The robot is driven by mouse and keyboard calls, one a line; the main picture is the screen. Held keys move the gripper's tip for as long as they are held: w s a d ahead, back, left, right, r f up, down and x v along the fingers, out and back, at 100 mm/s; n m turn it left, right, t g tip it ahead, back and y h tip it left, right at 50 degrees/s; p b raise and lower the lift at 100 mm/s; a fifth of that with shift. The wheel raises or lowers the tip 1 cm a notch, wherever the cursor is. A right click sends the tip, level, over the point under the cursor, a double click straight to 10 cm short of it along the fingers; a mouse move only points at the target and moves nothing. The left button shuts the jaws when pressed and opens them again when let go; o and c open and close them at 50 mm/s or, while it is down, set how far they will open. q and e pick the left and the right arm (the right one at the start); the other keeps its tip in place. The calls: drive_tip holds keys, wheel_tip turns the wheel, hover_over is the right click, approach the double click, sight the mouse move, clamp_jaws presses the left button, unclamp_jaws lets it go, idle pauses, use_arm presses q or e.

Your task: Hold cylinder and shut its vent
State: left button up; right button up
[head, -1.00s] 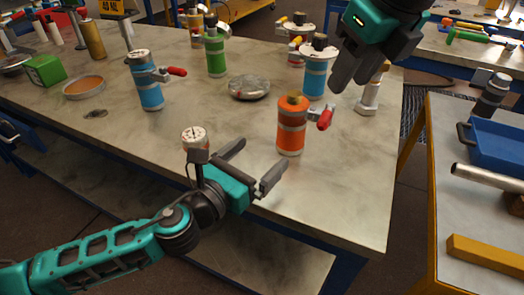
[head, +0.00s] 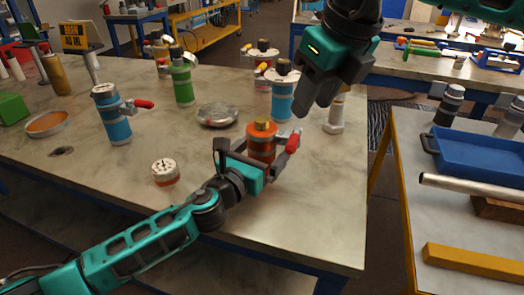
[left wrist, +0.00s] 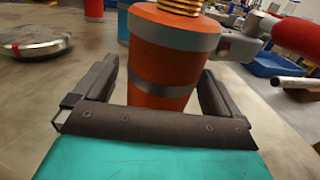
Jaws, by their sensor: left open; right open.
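The orange cylinder (head: 261,146) stands upright near the table's front edge, with grey bands and a brass top. Its vent has a red handle (head: 293,142) on the right side; the handle also shows in the left wrist view (left wrist: 298,38). My left gripper (head: 262,163) is open, with its two fingers on either side of the orange cylinder. In the left wrist view the cylinder (left wrist: 165,65) stands between the fingers, with no clear contact. My right gripper (head: 316,100) is open and empty, above the table, up and to the right of the cylinder.
A blue cylinder (head: 283,95) stands behind, and another blue one (head: 114,118) with a red handle is at left. A green cylinder (head: 182,80), a metal disc (head: 217,115) and a small round gauge (head: 165,172) are also on the table. A white fitting (head: 335,115) stands at right.

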use_arm(q)
drive_tip(key=shift+c, duration=0.3)
drive_tip(key=c, duration=1.5)
